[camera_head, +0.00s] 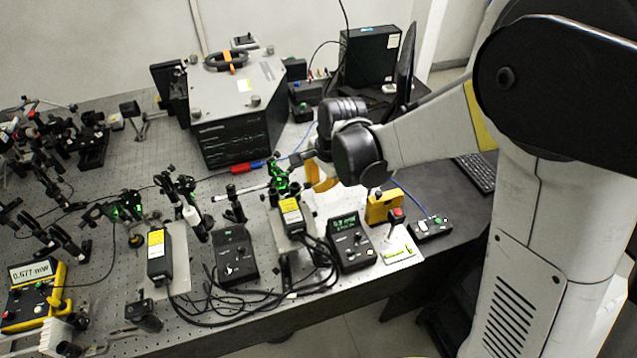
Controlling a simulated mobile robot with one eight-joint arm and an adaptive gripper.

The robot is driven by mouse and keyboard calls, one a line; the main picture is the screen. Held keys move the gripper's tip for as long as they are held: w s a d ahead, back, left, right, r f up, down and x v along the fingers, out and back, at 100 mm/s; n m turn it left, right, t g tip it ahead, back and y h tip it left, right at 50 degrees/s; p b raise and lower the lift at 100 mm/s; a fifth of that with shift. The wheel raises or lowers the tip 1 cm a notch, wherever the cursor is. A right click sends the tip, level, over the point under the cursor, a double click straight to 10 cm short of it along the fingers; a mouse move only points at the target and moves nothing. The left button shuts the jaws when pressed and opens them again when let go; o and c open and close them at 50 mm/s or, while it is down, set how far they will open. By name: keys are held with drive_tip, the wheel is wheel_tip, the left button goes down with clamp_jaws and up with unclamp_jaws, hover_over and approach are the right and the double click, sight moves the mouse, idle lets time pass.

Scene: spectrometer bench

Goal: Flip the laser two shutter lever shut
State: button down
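Two black laser heads with yellow labels stand on the bench: one at the left (158,252) and one nearer the middle (291,214). I cannot read which is laser two, and the shutter lever is too small to make out. Green light shows on the optics just behind the middle laser head. My gripper (306,164) hangs at the end of my arm, behind and slightly right of the middle laser head, close to those green-lit optics. Its fingers are small and partly hidden, so I cannot tell their opening or whether they touch anything.
Controllers stand beside the left (233,258) and middle (349,243) laser heads. Loose black cables run along the front edge. A yellow box (384,206), a red-topped button (396,217) and a small switch box (430,229) stand right. A large grey instrument (235,110) stands behind.

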drive_tip(key=h, duration=0.1)
drive_tip(key=a+r+h, duration=0.1)
drive_tip(key=t+h, duration=0.1)
drive_tip(key=shift+s+a+r+n+h, duration=0.25)
drive_tip(key=shift+a+r+n+h, duration=0.05)
drive_tip(key=shift+a+r, duration=0.1)
drive_tip(key=h+b, duration=0.1)
drive_tip(key=a+h, duration=0.1)
drive_tip(key=r+t+h+b, duration=0.1)
drive_tip(key=shift+s+a+r+n+b, duration=0.1)
drive_tip(key=shift+s+a+n+b, duration=0.2)
drive_tip(key=shift+a+b, duration=0.1)
drive_tip(key=shift+w+d+r+h, duration=0.1)
drive_tip(key=shift+r+h, duration=0.05)
drive_tip(key=shift+h, duration=0.15)
drive_tip(key=shift+r, duration=0.1)
drive_tip(key=shift+r+p, duration=0.7)
drive_tip(key=shift+r, duration=0.05)
